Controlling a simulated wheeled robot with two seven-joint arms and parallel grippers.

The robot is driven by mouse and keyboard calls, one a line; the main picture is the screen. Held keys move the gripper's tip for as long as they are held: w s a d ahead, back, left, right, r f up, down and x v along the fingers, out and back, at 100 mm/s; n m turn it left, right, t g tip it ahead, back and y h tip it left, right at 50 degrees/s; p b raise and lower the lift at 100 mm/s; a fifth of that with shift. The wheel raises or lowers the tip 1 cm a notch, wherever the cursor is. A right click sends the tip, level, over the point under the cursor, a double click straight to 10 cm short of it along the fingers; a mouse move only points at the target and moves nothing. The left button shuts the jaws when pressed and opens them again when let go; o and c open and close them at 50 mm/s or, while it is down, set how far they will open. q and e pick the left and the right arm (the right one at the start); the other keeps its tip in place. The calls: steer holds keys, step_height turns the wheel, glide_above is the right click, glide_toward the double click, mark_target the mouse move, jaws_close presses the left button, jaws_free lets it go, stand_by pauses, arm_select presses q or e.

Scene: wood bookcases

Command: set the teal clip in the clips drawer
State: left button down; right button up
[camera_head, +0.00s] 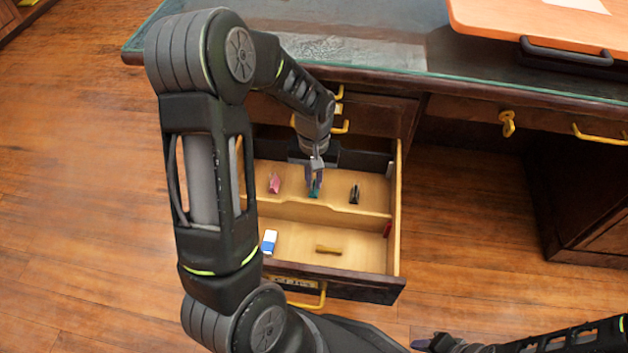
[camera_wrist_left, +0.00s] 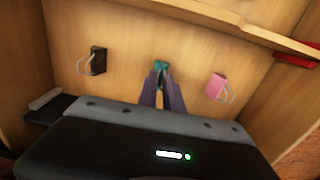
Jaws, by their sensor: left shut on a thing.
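The teal clip (camera_head: 314,192) is between the fingertips of my left gripper (camera_head: 316,180), inside the back compartment of the open drawer (camera_head: 398,230). In the left wrist view the teal clip (camera_wrist_left: 161,67) shows at the tips of the closed fingers (camera_wrist_left: 162,82), low over or at the light wood floor; I cannot tell if it touches. A pink clip (camera_head: 275,183) and a black clip (camera_head: 354,194) lie on either side of it in the same compartment. My right gripper (camera_head: 435,343) shows only in part at the bottom edge.
A low wood divider (camera_head: 330,214) splits the drawer. The front compartment holds a blue and white eraser (camera_head: 269,241) and a yellowish piece (camera_head: 328,249). A red item (camera_head: 388,229) sits at the right wall. The glass-topped desk (camera_head: 390,60) overhangs behind.

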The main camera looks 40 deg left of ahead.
mark_target(314, 179)
arm_select(q)
steer(key=shift+f, duration=0.15)
steer(key=shift+f, duration=0.15)
steer(key=c, duration=1.5)
jaws_free()
step_height(314, 179, up, 12)
steer(key=p, duration=0.4)
steer(key=shift+r, duration=0.25)
